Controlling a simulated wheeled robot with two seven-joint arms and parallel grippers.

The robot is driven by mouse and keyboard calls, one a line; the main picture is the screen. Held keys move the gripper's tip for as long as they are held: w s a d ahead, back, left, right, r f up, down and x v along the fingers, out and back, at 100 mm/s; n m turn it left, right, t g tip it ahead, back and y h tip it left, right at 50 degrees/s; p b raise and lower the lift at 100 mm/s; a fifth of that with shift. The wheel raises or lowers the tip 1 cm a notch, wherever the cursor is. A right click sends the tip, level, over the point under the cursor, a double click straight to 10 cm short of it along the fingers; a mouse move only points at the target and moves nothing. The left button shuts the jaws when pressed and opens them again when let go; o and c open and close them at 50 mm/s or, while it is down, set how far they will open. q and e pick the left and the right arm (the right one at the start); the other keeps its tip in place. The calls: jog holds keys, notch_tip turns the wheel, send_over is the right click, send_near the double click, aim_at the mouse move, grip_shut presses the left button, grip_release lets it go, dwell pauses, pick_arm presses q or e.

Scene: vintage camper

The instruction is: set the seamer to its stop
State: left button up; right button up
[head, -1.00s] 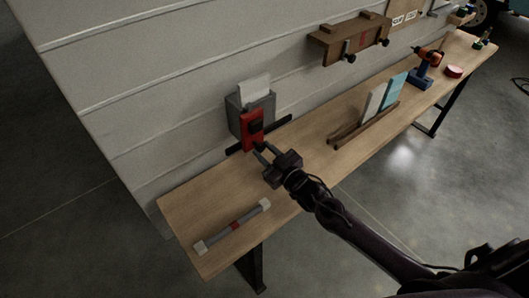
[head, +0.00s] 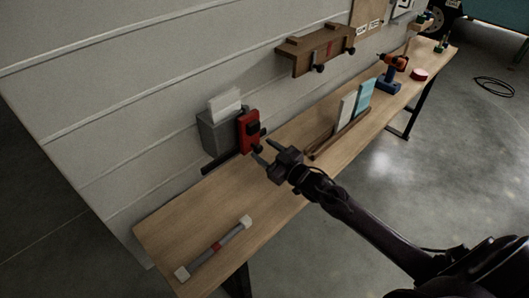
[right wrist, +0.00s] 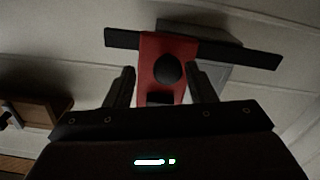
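The seamer appears to be the red block (head: 243,131) with a black knob, on a black rail (head: 215,163) before a grey wall box (head: 216,137) holding white sheets. The block sits towards the rail's right end, beyond the box's right side. In the right wrist view the red block (right wrist: 184,50) lies ahead of the fingers, with the rail (right wrist: 240,53) running across. My right gripper (head: 263,150) is open and empty at the block's lower right. Its fingers (right wrist: 162,75) flank the block's lower part from the front; I cannot tell whether either touches it. My left gripper is not in view.
A grey bar (head: 207,255) with white ends lies at the near end of the wooden bench (head: 180,225). Bench space between bar and holder is clear.

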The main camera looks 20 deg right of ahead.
jog(key=shift+a, duration=0.15)
jog(key=shift+s+f, duration=0.1)
jog(key=shift+s, duration=0.4)
jog(key=v, duration=0.7)
jog(key=shift+d+b, duration=0.2)
jog(key=shift+b, duration=0.25)
jog(key=shift+w, duration=0.1)
